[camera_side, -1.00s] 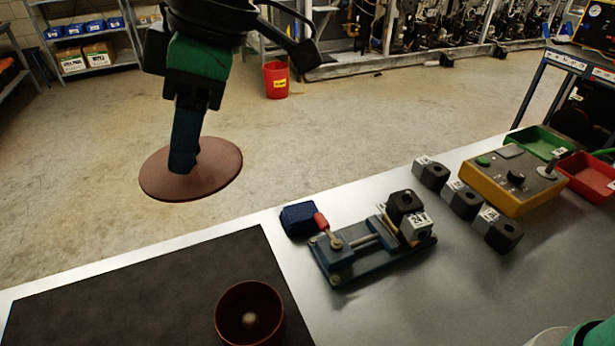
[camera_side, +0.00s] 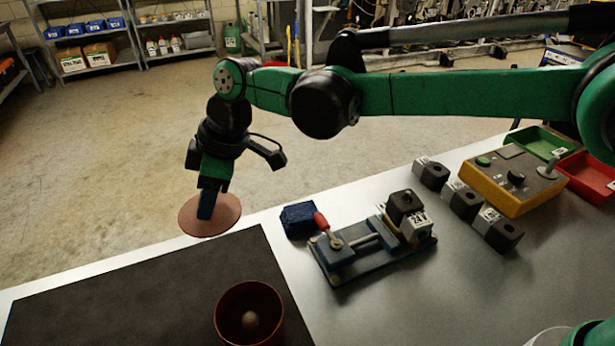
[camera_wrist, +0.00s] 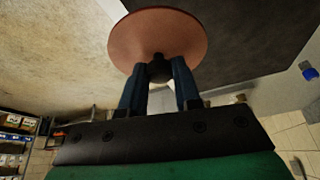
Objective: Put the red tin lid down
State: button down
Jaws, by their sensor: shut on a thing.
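The red tin lid (camera_side: 212,222) is a flat reddish disc. My gripper (camera_side: 205,212) is shut on the knob at its middle and holds it near the table's far edge in the side view. In the wrist view the lid (camera_wrist: 150,38) sits beyond my fingertips (camera_wrist: 159,72), with the dark knob between them. The open red tin (camera_side: 232,317) stands on the dark mat (camera_side: 130,300), and a small pale round thing (camera_side: 250,320) shows inside it. I cannot tell the lid's exact height.
Right of the mat, a blue clamp fixture (camera_side: 350,258) with a red-tipped handle and a dark blue block (camera_side: 298,218) occupy the table. Farther right are dark blocks (camera_side: 463,199), a yellow control box (camera_side: 510,185), and green (camera_side: 540,141) and red trays (camera_side: 588,178). The mat's left part is clear.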

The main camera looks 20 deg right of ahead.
aim_at(231, 209)
notch_tip(231, 209, down, 9)
dwell(0.4)
jog(key=c, duration=0.6)
grip_release()
jog(key=shift+f, duration=0.15)
jog(key=v, duration=1.1)
jog(key=shift+d+r, duration=0.1)
jog(key=shift+r, duration=0.3)
jog(key=s+d+r+m+t+h, duration=0.1)
jog(key=s+d+r+m, duration=0.15)
jog(key=d, duration=0.45)
jog(key=s+d+r+m+t+h, duration=0.1)
jog(key=d+m+t, duration=0.1)
jog(key=d+m, duration=0.3)
jog(key=s+d+r+m+t, duration=0.1)
jog(key=s+d+m, duration=0.15)
jog(key=d, duration=0.55)
jog(key=s+d+f+m, duration=0.1)
jog(key=d, duration=0.1)
jog(key=s+d+f+m+t+h, duration=0.1)
jog(key=s+d+m, duration=0.1)
jog(key=s+d+f+m+t+h, duration=0.1)
jog(key=s+d+m, duration=0.1)
jog(key=d, duration=0.1)
